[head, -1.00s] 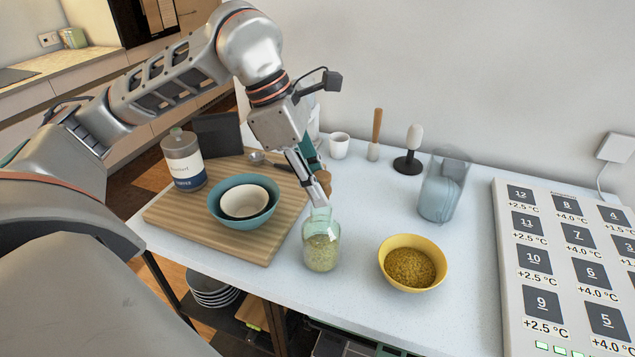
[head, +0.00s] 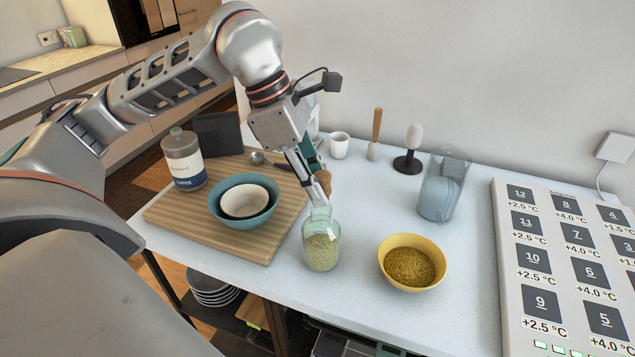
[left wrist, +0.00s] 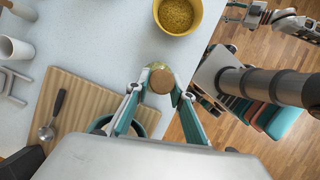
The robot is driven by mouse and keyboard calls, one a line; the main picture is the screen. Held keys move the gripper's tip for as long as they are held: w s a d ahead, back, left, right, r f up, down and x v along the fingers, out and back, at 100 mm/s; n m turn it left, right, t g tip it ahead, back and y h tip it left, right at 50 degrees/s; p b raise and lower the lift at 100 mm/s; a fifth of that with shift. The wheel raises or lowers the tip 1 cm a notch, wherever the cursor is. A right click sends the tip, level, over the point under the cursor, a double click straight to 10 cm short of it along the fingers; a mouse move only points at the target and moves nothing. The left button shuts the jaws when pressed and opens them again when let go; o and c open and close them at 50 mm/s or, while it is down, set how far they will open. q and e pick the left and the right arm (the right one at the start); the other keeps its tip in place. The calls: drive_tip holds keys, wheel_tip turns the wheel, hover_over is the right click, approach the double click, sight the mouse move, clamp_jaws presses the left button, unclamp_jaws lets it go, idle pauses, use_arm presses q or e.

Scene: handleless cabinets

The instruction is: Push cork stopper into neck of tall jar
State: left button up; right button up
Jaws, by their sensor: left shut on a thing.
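The tall jar (head: 321,251) is clear greenish glass, filled with pale green bits, and stands upright near the table's front edge. My left gripper (head: 323,196) reaches down over its neck, fingers tilted. It is shut on the brown cork stopper (left wrist: 160,82), which sits between the fingertips in the left wrist view, in front of part of the jar (left wrist: 157,67). The fingers hide much of the cork in the head view, so I cannot tell if it touches the neck. My right arm shows small at the wrist view's upper right; its jaw state is unclear.
A yellow bowl (head: 412,263) of brown grains stands right of the jar. A wooden board (head: 180,224) at left bears nested bowls and a labelled canister (head: 184,160). A glass pitcher (head: 440,190) and a numbered panel (head: 545,285) lie farther right. Open table lies between.

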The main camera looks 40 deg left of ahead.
use_arm(q)
drive_tip(key=shift+f+b, duration=0.95)
drive_tip(key=shift+f, duration=0.35)
drive_tip(key=o, duration=1)
drive_tip(key=shift+c, duration=0.2)
drive_tip(key=v, duration=1.2)
drive_tip(key=shift+f, duration=0.1)
